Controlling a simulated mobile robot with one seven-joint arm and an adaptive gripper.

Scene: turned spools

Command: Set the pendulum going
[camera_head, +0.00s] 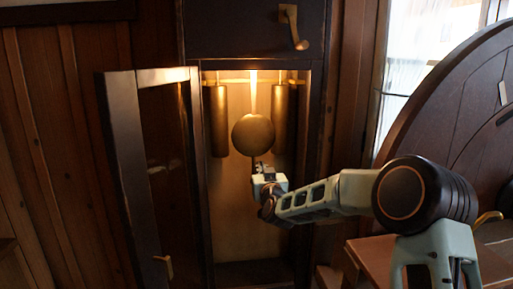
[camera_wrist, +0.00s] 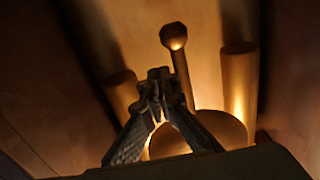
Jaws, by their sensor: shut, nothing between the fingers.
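The pendulum's round brass bob (camera_head: 253,134) hangs from its rod (camera_head: 253,92) inside the lit clock case. My gripper (camera_head: 258,166) is shut and empty, just below the bob's lower edge in the head view. In the wrist view my shut fingers (camera_wrist: 158,76) stand in front of the bob (camera_wrist: 222,124) and hide part of it. The rod (camera_wrist: 184,75) shows beyond them. I cannot tell whether the fingertips touch the bob. The glazed case door (camera_head: 122,150) stands open to the left.
Brass cylinder weights hang on both sides of the bob, one on the left (camera_head: 218,121) and one on the right (camera_head: 284,118). The case's right side post (camera_head: 315,130) is close to my arm. A round wooden piece (camera_head: 440,105) and a wooden surface (camera_head: 372,255) are at the right.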

